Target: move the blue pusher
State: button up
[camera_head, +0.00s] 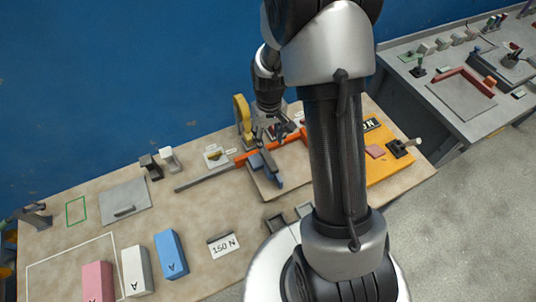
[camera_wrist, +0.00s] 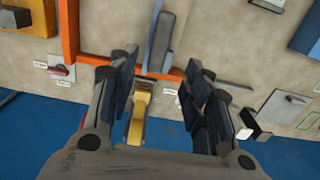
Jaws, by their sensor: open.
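The blue pusher, a long slate-blue bar (camera_head: 268,166), lies on a board beside the orange bar (camera_head: 242,157) in the head view. In the wrist view the blue pusher (camera_wrist: 160,42) shows just beyond my fingertips, with the orange bar (camera_wrist: 95,60) crossing near its lower end. My gripper (camera_head: 278,130) is over the orange bar and beside the yellow arched part (camera_head: 243,118). My gripper (camera_wrist: 162,62) is open, its fingers wide apart, with the yellow part (camera_wrist: 138,112) showing between them. Nothing is held. My arm hides the area right of the pusher in the head view.
Pink (camera_head: 98,282), white (camera_head: 136,270) and blue (camera_head: 171,254) blocks stand at the front left. A grey plate with a handle (camera_head: 125,202) lies left. An orange-yellow board (camera_head: 385,165) is at right. A blue wall (camera_head: 110,70) rises behind the table.

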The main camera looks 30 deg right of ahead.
aim_at(269, 158)
notch_tip(269, 158, down, 11)
jog(key=shift+f+b, duration=0.2)
jog(key=shift+b, duration=0.25)
jog(key=shift+c, duration=0.2)
grip_shut()
dwell(0.5)
